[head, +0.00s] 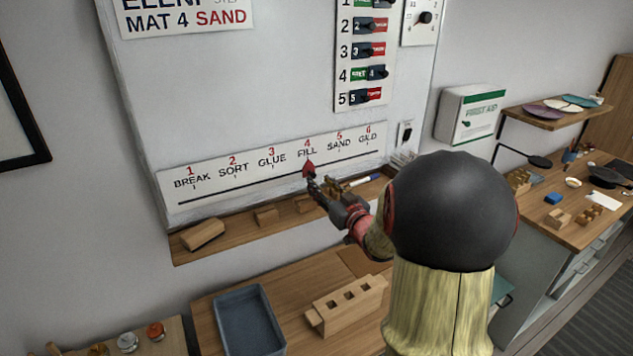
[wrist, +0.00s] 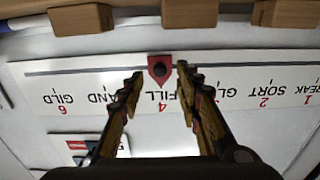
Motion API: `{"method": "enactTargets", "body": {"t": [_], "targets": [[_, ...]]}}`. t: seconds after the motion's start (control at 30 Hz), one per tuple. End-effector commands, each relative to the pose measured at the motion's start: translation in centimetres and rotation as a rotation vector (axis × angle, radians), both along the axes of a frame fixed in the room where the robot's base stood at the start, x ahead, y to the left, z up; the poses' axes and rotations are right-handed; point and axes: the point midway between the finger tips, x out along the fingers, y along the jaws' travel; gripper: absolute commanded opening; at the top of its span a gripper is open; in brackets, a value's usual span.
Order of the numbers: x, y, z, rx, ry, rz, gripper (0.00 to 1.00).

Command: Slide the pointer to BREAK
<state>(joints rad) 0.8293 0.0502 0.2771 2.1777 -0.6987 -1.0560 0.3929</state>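The red pointer (head: 308,170) sits on the dark slide line of the white step strip (head: 228,182), under "4 FILL". The strip reads BREAK, SORT, GLUE, FILL, SAND, GILD from left to right, with BREAK (head: 192,181) at the far left. In the wrist view the strip appears upside down, and the red pointer (wrist: 160,69) with its dark round knob lies between my fingertips. My gripper (head: 318,187) is at the pointer in the head view. In the wrist view my gripper (wrist: 160,75) is open, one finger on each side of the pointer, with gaps visible.
A wooden ledge (head: 228,228) below the strip holds several wooden blocks (head: 203,234) and a marker (head: 362,180). A blue-grey tray (head: 248,322) and a slotted wooden block (head: 348,303) lie on the bench below. The board along the strip to the left is clear.

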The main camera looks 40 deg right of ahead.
Motion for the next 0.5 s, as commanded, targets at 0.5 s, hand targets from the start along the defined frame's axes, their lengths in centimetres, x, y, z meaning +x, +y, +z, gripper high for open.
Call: {"method": "enactTargets", "body": {"t": [0.5], "targets": [[3.2,-0.8,0.0,-0.001,0.000,-0.001,0.34]]}}
